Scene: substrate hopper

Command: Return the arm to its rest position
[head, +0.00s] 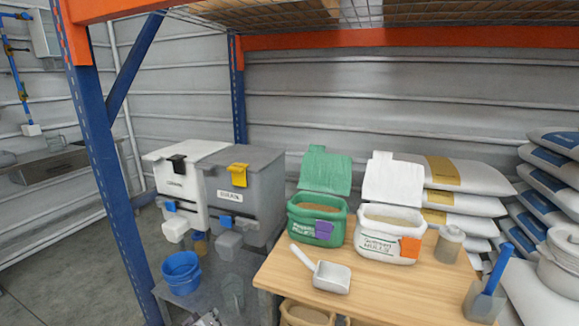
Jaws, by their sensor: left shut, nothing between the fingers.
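My left gripper (207,318) shows only in part at the bottom edge of the head view, left of the wooden table. It is shut and holds nothing. It is apart from the table and low in front of the hopper stand. The rest of my left arm is out of the picture. My right gripper is not in view.
A wooden table (400,292) bears a white scoop (331,277), an open green bag (316,222) and an open white bag (388,232). White (180,185) and grey (243,192) hoppers stand behind a blue bucket (182,272). A blue rack post (108,190) rises at the left.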

